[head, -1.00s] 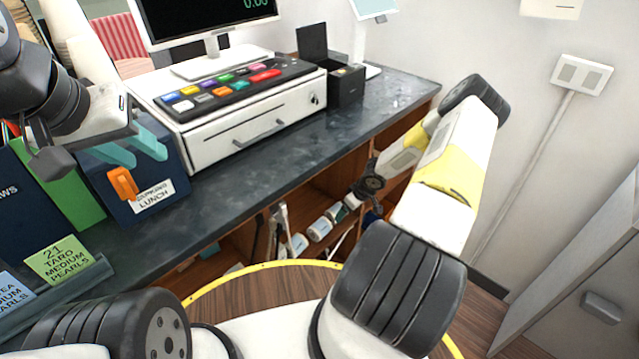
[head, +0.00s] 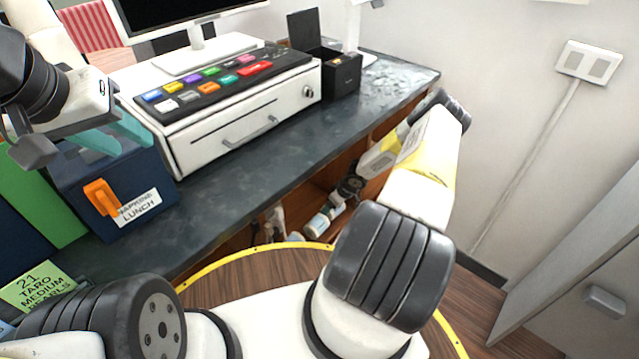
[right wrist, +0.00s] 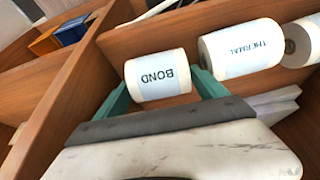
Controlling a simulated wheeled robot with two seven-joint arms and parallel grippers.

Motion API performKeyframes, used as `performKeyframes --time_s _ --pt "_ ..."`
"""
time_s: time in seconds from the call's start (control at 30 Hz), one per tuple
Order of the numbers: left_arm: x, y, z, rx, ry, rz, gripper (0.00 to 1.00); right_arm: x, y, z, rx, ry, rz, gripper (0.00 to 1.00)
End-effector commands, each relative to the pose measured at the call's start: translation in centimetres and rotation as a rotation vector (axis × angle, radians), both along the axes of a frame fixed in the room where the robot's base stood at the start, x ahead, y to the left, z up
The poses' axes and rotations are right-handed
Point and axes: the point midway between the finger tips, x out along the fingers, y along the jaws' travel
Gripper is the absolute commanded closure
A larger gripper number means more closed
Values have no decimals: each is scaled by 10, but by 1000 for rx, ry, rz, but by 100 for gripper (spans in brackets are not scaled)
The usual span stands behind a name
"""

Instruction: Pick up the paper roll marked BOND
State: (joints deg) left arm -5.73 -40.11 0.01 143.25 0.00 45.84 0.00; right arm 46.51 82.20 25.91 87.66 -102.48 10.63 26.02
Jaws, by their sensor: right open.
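The paper roll marked BOND (right wrist: 158,72) lies on its side on a wooden shelf in the right wrist view, white with a pale blue label. My right gripper (right wrist: 162,90) is open, with one teal finger at each end of this roll. I cannot tell whether the fingers touch it. In the head view the right gripper is hidden below the counter edge. My left gripper (head: 112,136) is open and empty above the navy box at the left.
A roll marked THERMAL (right wrist: 241,48) lies right of the BOND roll, with another roll (right wrist: 304,40) beyond. A wooden divider (right wrist: 75,78) stands at the left. In the head view the counter (head: 235,185) holds a cash drawer (head: 235,125) and navy box (head: 150,180).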

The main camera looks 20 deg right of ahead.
Motion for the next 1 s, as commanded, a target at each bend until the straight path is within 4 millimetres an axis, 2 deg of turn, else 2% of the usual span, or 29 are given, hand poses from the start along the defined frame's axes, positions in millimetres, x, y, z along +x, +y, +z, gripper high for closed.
performKeyframes --time_s 0.1,0.3,0.6,0.87,1.0 --pt "0 0 0 0 0 0 64 2 1 -6 0 0 -1 18" --pt "0 0 0 0 0 0 64 2 1 -6 0 0 -1 20" --pt "0 0 0 0 0 0 64 3 1 -6 0 0 0 76" --pt "0 0 0 0 0 0 64 3 1 -4 -1 0 0 76" --pt "0 0 0 0 0 0 64 3 1 4 -1 -1 1 76"
